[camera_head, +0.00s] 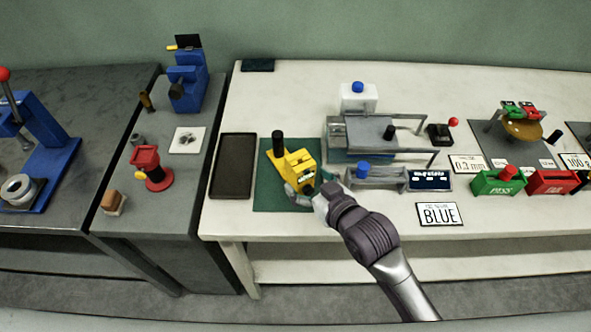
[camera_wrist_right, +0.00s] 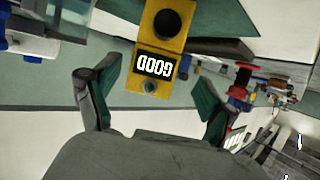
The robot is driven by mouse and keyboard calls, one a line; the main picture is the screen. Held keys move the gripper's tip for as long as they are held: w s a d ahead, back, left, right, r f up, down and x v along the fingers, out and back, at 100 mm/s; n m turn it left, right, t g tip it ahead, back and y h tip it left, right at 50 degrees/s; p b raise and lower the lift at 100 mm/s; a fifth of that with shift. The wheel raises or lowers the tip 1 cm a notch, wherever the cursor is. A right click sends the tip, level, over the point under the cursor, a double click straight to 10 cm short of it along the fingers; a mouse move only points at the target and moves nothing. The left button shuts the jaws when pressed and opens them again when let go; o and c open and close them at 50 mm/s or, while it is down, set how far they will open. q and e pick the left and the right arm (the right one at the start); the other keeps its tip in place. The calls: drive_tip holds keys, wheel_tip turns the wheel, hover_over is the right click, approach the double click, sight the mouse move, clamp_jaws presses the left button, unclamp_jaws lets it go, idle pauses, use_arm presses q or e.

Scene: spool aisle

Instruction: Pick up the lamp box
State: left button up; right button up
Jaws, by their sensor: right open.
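The lamp box is most likely the yellow box (camera_head: 298,165) with a small dark display, standing on a green mat (camera_head: 267,190). My right gripper (camera_head: 309,190) is at the near side of the box, open, with one finger toward each side. In the right wrist view the box's front end lies between the spread fingers of the gripper (camera_wrist_right: 158,78); I cannot tell whether either finger touches it. My left gripper is not in view.
A black tray (camera_head: 233,165) lies left of the mat. A metal rig (camera_head: 375,135) and a dark display (camera_head: 429,179) are to the right. A "BLUE" sign (camera_head: 440,214) lies near the front edge.

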sight(304, 176)
drive_tip(key=x, duration=0.2)
drive_tip(key=shift+w+a+f, duration=0.1)
drive_tip(key=shift+w+a, duration=0.05)
drive_tip(key=shift+w, duration=0.1)
drive_tip(key=shift+w+a, duration=0.1)
drive_tip(key=shift+w, duration=0.2)
drive_tip(key=x, duration=0.2)
drive_tip(key=p+x, duration=0.1)
drive_tip(key=x, duration=0.1)
drive_tip(key=shift+w+f, duration=0.1)
drive_tip(key=shift+w, duration=0.25)
drive_tip(key=shift+s, duration=0.1)
clamp_jaws()
